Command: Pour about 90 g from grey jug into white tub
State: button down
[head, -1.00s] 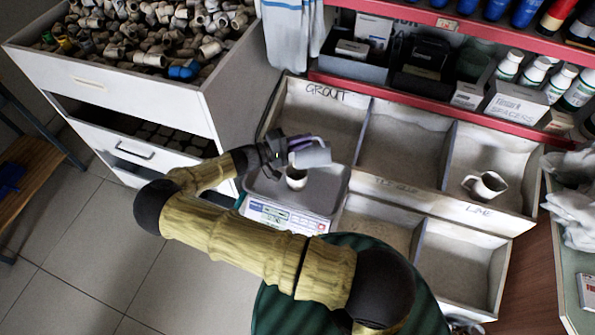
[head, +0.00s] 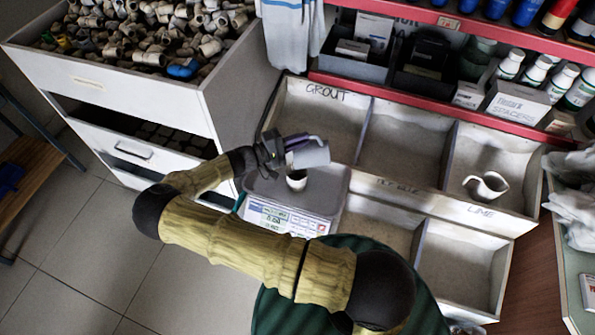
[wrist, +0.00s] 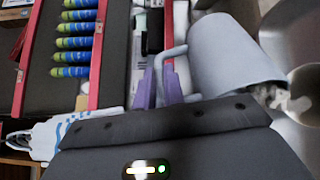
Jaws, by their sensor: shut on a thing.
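The grey jug (head: 312,155) is held tilted above the white tub (head: 296,184), hiding part of the tub. My gripper (head: 283,150) is shut on the jug's handle. In the wrist view, the purple fingertips (wrist: 167,85) close around the handle of the jug (wrist: 228,55). Pale, lumpy material (wrist: 284,99) shows at the jug's mouth. The tub stands on the pan of a scale (head: 325,190). Its inside is mostly dark, and its fill level cannot be told. The scale's display is too small to read surely.
Divided bins marked GROUT and LIME (head: 405,185) stand behind and right of the scale. Another pale jug (head: 487,187) sits in the LIME bin. A red-edged shelf (head: 430,108) with bottles and boxes is above. A white drawer unit (head: 140,100) of pipe fittings stands left.

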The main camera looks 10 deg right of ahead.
aim_at(323, 149)
jog(key=shift+a, duration=0.2)
jog(key=shift+d+r+p, duration=0.2)
jog(key=shift+r+p, duration=0.05)
jog(key=shift+p, duration=0.05)
jog(key=d+y+p, duration=0.1)
jog(key=s+d+m+y+p, duration=0.1)
jog(key=d+p, duration=0.1)
jog(key=d+f+y+p, duration=0.1)
jog(key=d+p, duration=0.1)
jog(key=shift+s+g+y, duration=0.15)
jog(key=shift+g+y, duration=0.15)
jog(key=shift+f, duration=0.3)
jog(key=shift+d, duration=0.2)
jog(key=shift+s+d+f+m+y+p, duration=0.1)
jog(key=shift+s+d+m+y+p, duration=0.1)
jog(key=shift+d+y+p, duration=0.15)
jog(key=shift+s+d+f+m+y+p, duration=0.1)
jog(key=shift+d+m+y+p, duration=0.15)
jog(key=shift+d+p, duration=0.15)
jog(key=s+d+f+m+t+y+p, duration=0.1)
jog(key=d+f+y+p, duration=0.2)
jog(key=d+f+y, duration=0.2)
jog(key=s+d+f+m+t+y+p, duration=0.1)
jog(key=s+d+f+m+y+p, duration=0.1)
jog(key=d+y, duration=0.6)
jog(key=shift+d+f+p, duration=0.6)
jog(key=shift+d+f, duration=0.35)
jog(key=shift+f, duration=0.4)
